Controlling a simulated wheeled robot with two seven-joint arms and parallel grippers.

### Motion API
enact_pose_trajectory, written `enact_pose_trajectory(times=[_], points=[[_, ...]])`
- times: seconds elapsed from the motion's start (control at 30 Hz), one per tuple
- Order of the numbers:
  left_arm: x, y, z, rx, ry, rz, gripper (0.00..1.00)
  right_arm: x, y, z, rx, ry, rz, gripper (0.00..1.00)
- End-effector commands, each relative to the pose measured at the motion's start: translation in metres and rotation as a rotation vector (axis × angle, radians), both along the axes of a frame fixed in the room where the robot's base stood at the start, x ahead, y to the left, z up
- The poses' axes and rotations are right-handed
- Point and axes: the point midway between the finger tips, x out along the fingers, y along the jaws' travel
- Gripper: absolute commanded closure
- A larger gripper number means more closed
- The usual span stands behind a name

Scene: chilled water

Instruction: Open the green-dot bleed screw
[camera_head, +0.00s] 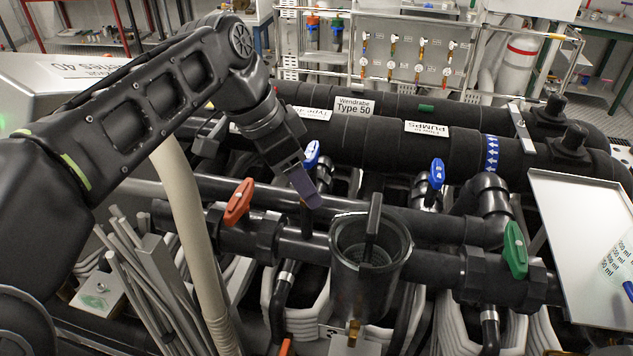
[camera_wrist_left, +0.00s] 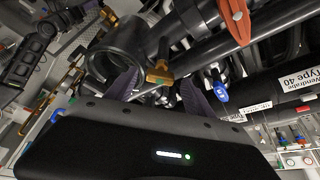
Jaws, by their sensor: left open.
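I cannot make out for certain a bleed screw with a green dot. A small brass fitting (camera_head: 353,332) shows below the black open cup (camera_head: 362,285) in the head view. In the left wrist view a brass fitting (camera_wrist_left: 159,73) appears between my fingertips in the picture, beside a black ring-shaped cup (camera_wrist_left: 105,58); its distance is unclear. My left gripper (camera_head: 306,190) is open and empty, pointing down above the black pipes, between the red handle (camera_head: 238,201) and the cup. In the wrist view its two fingers (camera_wrist_left: 160,90) are spread apart. My right gripper does not show.
A blue handle (camera_head: 312,153) is just behind my gripper; another blue handle (camera_head: 437,173) and a green handle (camera_head: 515,250) are to the right. Thick black pipes (camera_head: 450,140) run behind. A pale tray (camera_head: 575,215) is at right. Grey rods (camera_head: 140,265) stand at left.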

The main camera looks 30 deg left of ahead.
Motion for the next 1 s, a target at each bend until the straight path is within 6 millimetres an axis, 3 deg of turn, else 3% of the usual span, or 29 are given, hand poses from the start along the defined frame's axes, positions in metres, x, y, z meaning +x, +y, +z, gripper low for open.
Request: enact_pose_trajectory(times=[0.37,1.0], points=[[-0.0014,0.0001,-0.0046,0.0,0.0,0.0,0.4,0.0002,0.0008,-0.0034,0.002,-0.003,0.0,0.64],[-0.0014,0.0001,-0.0045,-0.001,0.0,0.0,0.92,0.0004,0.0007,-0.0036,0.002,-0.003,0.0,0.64]])
